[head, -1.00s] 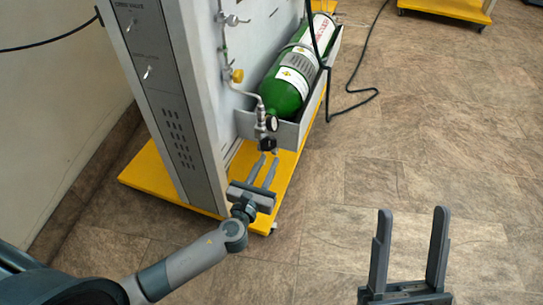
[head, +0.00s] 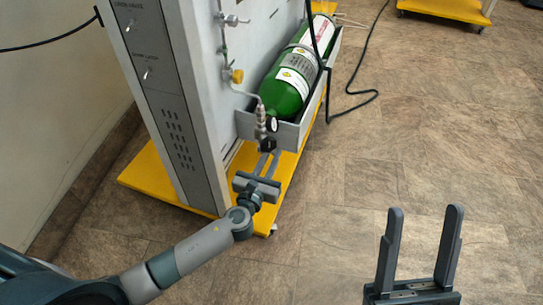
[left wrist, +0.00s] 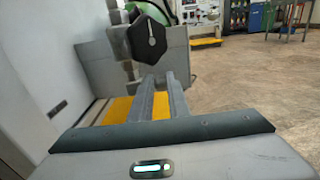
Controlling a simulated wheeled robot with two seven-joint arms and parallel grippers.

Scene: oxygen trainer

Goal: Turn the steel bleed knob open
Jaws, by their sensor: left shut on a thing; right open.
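My left gripper (head: 268,157) reaches up to the regulator fittings at the near end of the green cylinder. Its fingers are close together, with their tips just under a black knob (head: 268,144). In the left wrist view the black knob (left wrist: 148,40) is six-sided with a white pointer line, and stands just beyond the gripper's fingertips (left wrist: 160,78). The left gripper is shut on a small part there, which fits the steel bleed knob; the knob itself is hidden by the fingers. My right gripper (head: 425,212) is open and empty above the floor.
The green cylinder (head: 284,92) lies in a grey tray (head: 289,134) on the panel's side. A steel valve (head: 233,20) and a yellow fitting (head: 237,76) sit higher up. A yellow base (head: 152,178) is below.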

